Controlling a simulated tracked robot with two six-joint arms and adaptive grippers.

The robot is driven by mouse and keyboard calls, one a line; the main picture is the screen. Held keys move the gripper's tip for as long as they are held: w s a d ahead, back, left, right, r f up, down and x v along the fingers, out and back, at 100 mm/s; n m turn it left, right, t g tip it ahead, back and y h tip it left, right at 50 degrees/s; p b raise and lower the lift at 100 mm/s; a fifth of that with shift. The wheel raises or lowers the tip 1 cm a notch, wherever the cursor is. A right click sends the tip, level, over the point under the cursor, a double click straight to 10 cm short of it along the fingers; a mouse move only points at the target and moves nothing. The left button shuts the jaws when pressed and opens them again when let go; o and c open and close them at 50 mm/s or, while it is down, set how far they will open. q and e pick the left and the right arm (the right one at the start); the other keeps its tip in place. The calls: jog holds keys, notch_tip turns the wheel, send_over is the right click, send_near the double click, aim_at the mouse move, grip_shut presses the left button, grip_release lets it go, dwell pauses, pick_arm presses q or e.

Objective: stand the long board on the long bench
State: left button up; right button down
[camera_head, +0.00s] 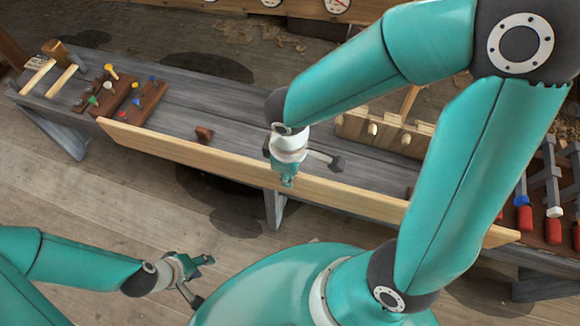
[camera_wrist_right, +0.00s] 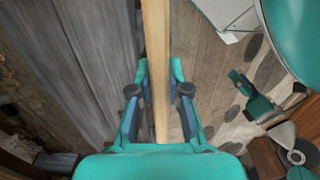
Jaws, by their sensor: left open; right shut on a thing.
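The long board (camera_head: 210,157) is a pale plank on edge, its broad face toward me. It runs along the near side of the long grey bench (camera_head: 215,110). My right gripper (camera_head: 288,178) is shut on it near the middle, from above. In the right wrist view the board (camera_wrist_right: 157,60) passes between the two fingers (camera_wrist_right: 158,75), with bench on the left and floor on the right. I cannot tell whether its lower edge touches the bench. My left gripper (camera_head: 193,279) is open and empty, low over the floor, apart from the board.
Racks with coloured-handled tools (camera_head: 125,98) and a wooden mallet (camera_head: 57,52) are at the bench's left end. A small brown block (camera_head: 204,134) lies behind the board. A wooden rack (camera_head: 390,135) stands behind my right arm; red-ended clamps (camera_head: 553,225) are at the right.

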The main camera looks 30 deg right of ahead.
jog(key=shift+d, duration=0.35)
jog(key=shift+r, duration=0.1)
jog(key=shift+w+d+p, duration=1.85)
jog(key=shift+w+d, duration=1.1)
jog(key=shift+d, duration=0.5)
notch_tip(320, 180, down, 10)
jog(key=b, duration=0.8)
jog(key=shift+w+d+r, duration=0.15)
jog(key=shift+d, duration=0.05)
jog(key=shift+b, duration=0.4)
jog(key=c, duration=1.1)
grip_release()
jog(key=shift+o, duration=0.2)
jog(key=shift+f, duration=0.2)
